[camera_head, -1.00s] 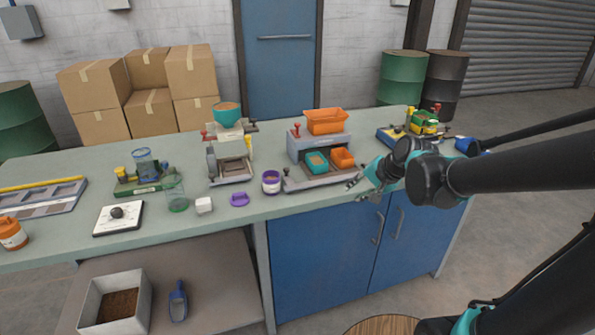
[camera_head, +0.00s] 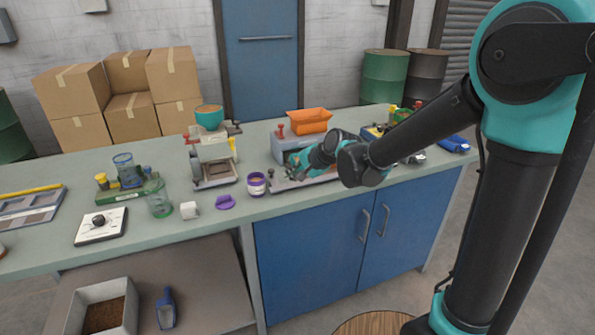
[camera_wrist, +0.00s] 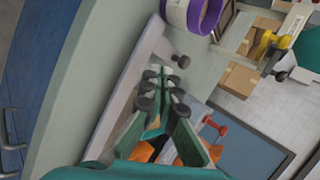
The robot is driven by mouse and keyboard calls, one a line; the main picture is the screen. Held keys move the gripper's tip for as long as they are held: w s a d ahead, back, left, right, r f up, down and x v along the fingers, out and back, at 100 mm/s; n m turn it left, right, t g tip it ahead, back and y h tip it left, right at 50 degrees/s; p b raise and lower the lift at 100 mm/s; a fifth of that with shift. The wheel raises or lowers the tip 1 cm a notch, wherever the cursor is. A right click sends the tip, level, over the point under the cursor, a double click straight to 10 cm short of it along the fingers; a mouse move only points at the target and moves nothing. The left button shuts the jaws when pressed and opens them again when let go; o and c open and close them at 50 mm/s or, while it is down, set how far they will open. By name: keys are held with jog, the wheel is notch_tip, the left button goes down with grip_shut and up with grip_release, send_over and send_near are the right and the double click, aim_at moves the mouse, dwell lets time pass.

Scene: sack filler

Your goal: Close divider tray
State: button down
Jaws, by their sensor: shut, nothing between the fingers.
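A grey machine (camera_head: 283,150) with an orange hopper (camera_head: 301,121) stands on the bench. A light grey tray (camera_head: 287,187), probably the divider tray, sticks out at its front. In the wrist view its pale edge (camera_wrist: 125,85) runs beside my fingers, with a dark knob (camera_wrist: 181,61) just beyond their tips. My gripper (camera_head: 294,172) is shut and empty, over or just at the left part of the tray; it shows in the wrist view (camera_wrist: 160,75). I cannot tell whether it touches the tray. My arm hides most of the tray and its bins.
A purple-banded jar (camera_head: 256,184) stands close left of the tray. A purple piece (camera_head: 225,202) and a white cup (camera_head: 189,210) lie farther left. Another machine with a teal bowl (camera_head: 209,117) stands behind them. The blue cabinet (camera_head: 310,240) is below the bench edge.

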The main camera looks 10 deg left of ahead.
jog(key=w+a, duration=0.1)
jog(key=a, duration=0.1)
jog(key=w+a+f, duration=0.1)
jog(key=shift+w+a+f, duration=0.1)
jog(key=shift+a+f, duration=0.05)
jog(key=shift+a, duration=0.2)
jog(key=shift+w+a, duration=0.3)
jog(key=shift+a, duration=0.15)
jog(key=w+a, duration=0.2)
jog(key=w, duration=0.1)
jog(key=w+a, duration=0.2)
jog(key=w, duration=0.1)
jog(key=w+a, duration=0.2)
jog(key=w, duration=0.1)
jog(key=shift+w+a, duration=0.3)
jog(key=shift+w, duration=0.1)
